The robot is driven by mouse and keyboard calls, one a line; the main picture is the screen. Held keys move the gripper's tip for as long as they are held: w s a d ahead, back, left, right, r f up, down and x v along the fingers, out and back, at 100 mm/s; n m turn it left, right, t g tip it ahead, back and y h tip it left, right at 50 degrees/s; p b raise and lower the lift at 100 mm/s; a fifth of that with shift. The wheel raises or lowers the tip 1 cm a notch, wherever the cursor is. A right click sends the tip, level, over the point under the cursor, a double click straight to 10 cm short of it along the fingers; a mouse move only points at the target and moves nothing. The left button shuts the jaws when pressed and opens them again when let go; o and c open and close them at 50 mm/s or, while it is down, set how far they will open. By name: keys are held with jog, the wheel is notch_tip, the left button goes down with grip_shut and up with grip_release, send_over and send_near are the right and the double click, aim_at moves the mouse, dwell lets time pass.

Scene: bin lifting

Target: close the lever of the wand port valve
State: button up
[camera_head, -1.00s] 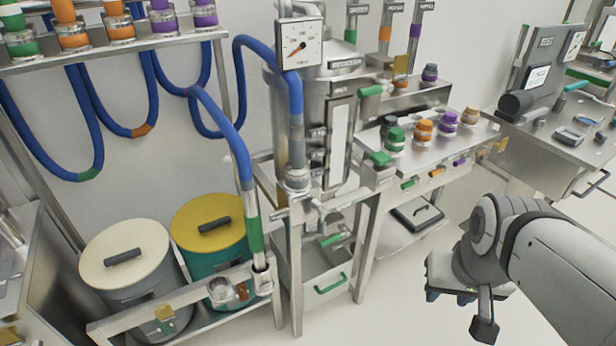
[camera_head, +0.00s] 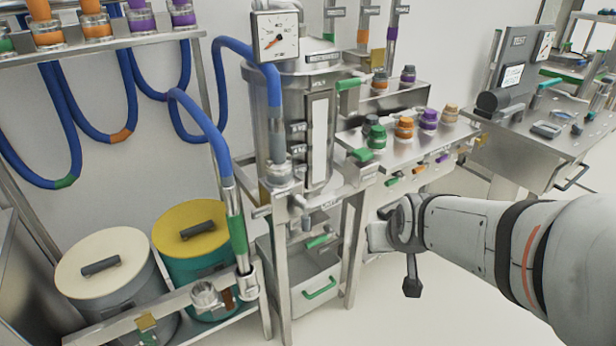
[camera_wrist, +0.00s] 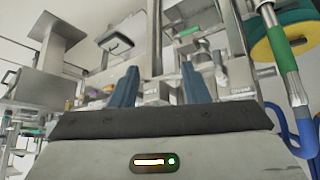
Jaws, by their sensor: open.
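A blue hose (camera_head: 210,125) ends in a steel wand with a green band (camera_head: 238,236), standing in a socket on the front rail; the wand also shows in the wrist view (camera_wrist: 283,62). I cannot tell which belongs to the wand port valve. My gripper (camera_wrist: 160,88) is open and empty, its two blue fingers apart. In the head view it is right of the vessel stand, its fingers hard to make out.
Two lidded bins, cream (camera_head: 103,262) and yellow-topped (camera_head: 190,228), stand at lower left. The steel vessel (camera_head: 290,110) carries a gauge (camera_head: 275,37). A side table (camera_head: 395,158) holds several coloured caps. A drawer with a green handle (camera_head: 320,287) is below. Floor at lower right is clear.

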jog(key=w+a+f+t+b, duration=0.3)
jog(key=w+f+b, duration=0.1)
jog(key=w+f, duration=0.35)
jog(key=n+t+y+b, duration=0.4)
jog(key=t+y+b, duration=0.3)
jog(key=b, duration=0.2)
send_near(307, 219)
jog(key=x, duration=1.1)
jog(key=shift+w, duration=0.1)
jog(key=shift+c, duration=0.5)
grip_shut()
